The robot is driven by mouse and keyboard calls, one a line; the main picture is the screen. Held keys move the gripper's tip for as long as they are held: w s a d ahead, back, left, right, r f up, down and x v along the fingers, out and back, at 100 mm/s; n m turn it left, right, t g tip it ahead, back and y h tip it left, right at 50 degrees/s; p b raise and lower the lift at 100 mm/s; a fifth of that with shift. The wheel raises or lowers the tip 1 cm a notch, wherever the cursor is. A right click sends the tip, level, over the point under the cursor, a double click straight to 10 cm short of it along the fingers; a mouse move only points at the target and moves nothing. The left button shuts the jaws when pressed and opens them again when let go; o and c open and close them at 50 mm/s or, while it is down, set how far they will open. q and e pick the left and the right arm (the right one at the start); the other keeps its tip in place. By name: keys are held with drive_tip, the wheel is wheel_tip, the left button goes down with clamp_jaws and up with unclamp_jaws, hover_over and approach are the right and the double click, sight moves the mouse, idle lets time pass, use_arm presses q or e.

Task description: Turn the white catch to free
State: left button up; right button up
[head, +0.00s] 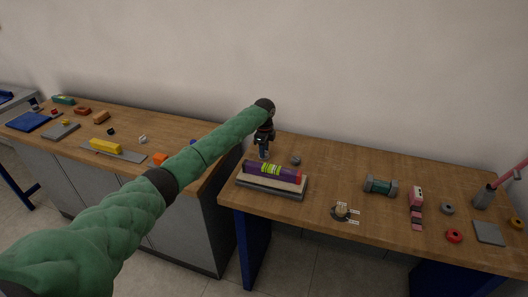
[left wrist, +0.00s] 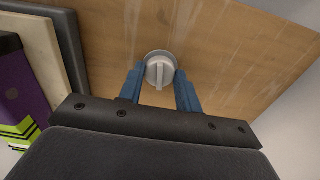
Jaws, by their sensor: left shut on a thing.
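The white catch (left wrist: 160,70) is a round pale knob with a raised bar across its face, on the wooden table top. In the left wrist view the bar lies lengthwise between my two blue fingers, one on each side. My left gripper (head: 263,156) points down at the table behind the purple block and is shut on the catch; it also shows in the left wrist view (left wrist: 160,92). In the head view the fingers hide the catch. No marks around the catch can be read. My right gripper is not in view.
A purple block (head: 258,170) with a green label lies on a grey-and-cream stand (head: 272,190) close beside my left gripper. A grey knob-like part (head: 295,160), a beige fitting with white tags (head: 342,211) and a green cylinder (head: 381,185) stand to the right. The wall is behind.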

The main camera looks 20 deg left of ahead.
use_arm(q)
drive_tip(key=shift+r+m, duration=0.15)
drive_tip(key=shift+m, duration=0.85)
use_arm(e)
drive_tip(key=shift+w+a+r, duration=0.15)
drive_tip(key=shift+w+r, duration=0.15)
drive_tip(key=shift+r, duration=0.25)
use_arm(q)
drive_tip(key=shift+w, duration=0.1)
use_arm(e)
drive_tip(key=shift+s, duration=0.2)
